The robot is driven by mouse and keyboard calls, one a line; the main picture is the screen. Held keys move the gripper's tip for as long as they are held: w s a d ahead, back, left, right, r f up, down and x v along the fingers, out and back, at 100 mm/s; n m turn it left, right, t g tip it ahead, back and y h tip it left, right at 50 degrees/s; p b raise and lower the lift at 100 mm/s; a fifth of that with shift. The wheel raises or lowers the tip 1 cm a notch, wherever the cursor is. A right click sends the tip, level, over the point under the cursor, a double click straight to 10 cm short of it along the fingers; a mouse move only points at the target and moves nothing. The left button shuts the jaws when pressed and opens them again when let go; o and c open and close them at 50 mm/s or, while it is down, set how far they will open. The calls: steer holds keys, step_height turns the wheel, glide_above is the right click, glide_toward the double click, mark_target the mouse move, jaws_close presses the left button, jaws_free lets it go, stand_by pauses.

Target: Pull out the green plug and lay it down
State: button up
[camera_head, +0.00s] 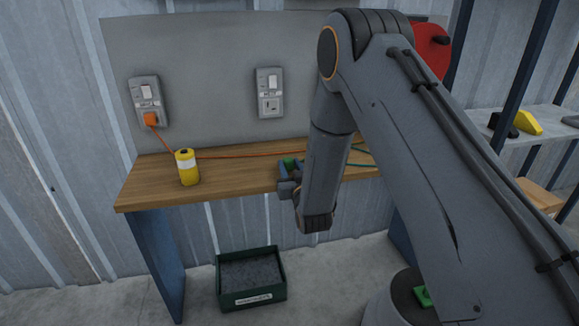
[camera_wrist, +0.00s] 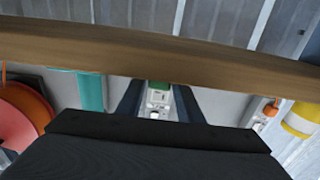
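The green plug (camera_head: 288,162) shows just past my gripper (camera_head: 289,179), low over the wooden bench top. In the wrist view the green plug (camera_wrist: 158,86) sits between the two fingertips of my gripper (camera_wrist: 158,92), which are closed on its sides. The middle wall socket (camera_head: 270,93) has a white switch and no plug in it; it also shows behind the fingers in the wrist view (camera_wrist: 158,103). A teal cord (camera_head: 358,150) lies toward the right of the bench, partly hidden by my arm. Whether the plug touches the bench is unclear.
The wooden bench (camera_head: 150,186) has bare room left of my gripper. A yellow bottle (camera_head: 187,168) stands there. An orange plug (camera_head: 150,119) is in the left socket (camera_head: 146,96), its cord crossing the bench. A red reel (camera_head: 431,50) is right. A green crate (camera_head: 251,278) is below.

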steer(key=o, duration=0.3)
steer(key=s+d+r+m+g+h+p, duration=0.1)
steer(key=s+d+r+g+h+p, duration=0.1)
steer(key=s+d+g, duration=0.5)
steer(key=s+d+r+m+g+h+p, duration=0.1)
steer(key=s+d+r+g+h+p, duration=0.1)
steer(key=s+d, duration=0.75)
steer(key=s+d+r+g+p, duration=0.1)
steer(key=s+d+r+g, duration=0.1)
steer(key=s, duration=0.7)
steer(key=s+d+r+g+p, duration=0.1)
steer(key=s+d+r+g, duration=0.1)
steer(key=s, duration=0.6)
steer(key=s+d+r+m+g+h+p, duration=0.1)
steer(key=s+d+r+g, duration=0.1)
steer(key=s, duration=0.7)
steer(key=shift+s+d+r+g, duration=0.15)
steer(key=shift+r+g, duration=0.15)
steer(key=shift+g, duration=0.3)
steer(key=shift+s+a+r+g, duration=0.15)
steer(key=shift+r+g, duration=0.15)
steer(key=shift+g, duration=0.3)
